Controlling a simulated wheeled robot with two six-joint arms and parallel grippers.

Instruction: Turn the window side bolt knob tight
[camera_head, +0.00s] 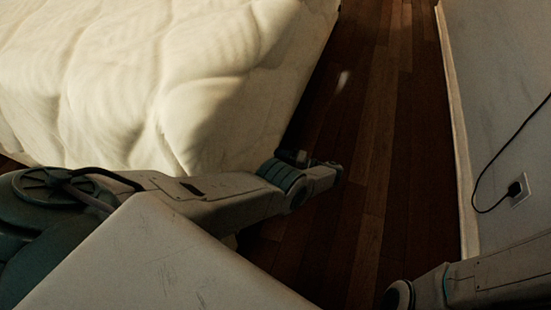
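No window, side bolt or knob shows in this view. My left arm (215,195) reaches in from the left, past the corner of the bed, and ends over the floor; no gripper fingers can be made out on it. Part of my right arm (470,285) shows at the bottom right corner, close to the wall. Its gripper is outside the picture.
A bed with a pale quilted cover (160,75) fills the upper left. A dark wooden floor (375,130) runs clear between the bed and the grey wall (495,60) at right. A black cable hangs from a plug in a wall socket (519,190).

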